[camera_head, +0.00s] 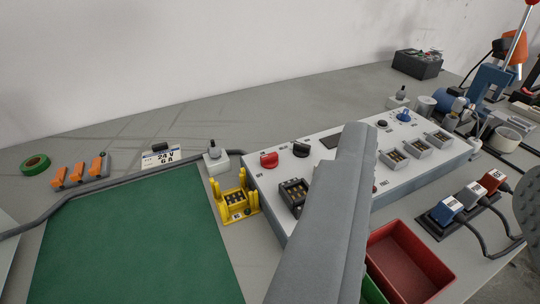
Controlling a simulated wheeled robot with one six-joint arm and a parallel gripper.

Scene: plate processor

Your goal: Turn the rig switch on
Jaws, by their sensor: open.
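No readable label marks the rig switch, so I cannot tell which control it is. A white control panel (330,222) has a red knob (268,160), a black knob (301,149) and a blue knob (403,115). A small white box with a dark toggle (215,160) stands at the panel's left end. A similar toggle box (398,99) stands behind its far right end. My gripper (445,165) is open: one long grey finger crosses the panel's middle, and a dotted grey part shows at the right edge. The finger hides part of the panel. Nothing is seen held.
A yellow socketed holder (236,197) stands left of the panel, near a green mat (130,250). A red bin (405,262) is in front. Plugs with cables (447,208) and a lever press (490,85) are at right. The back left table is largely clear.

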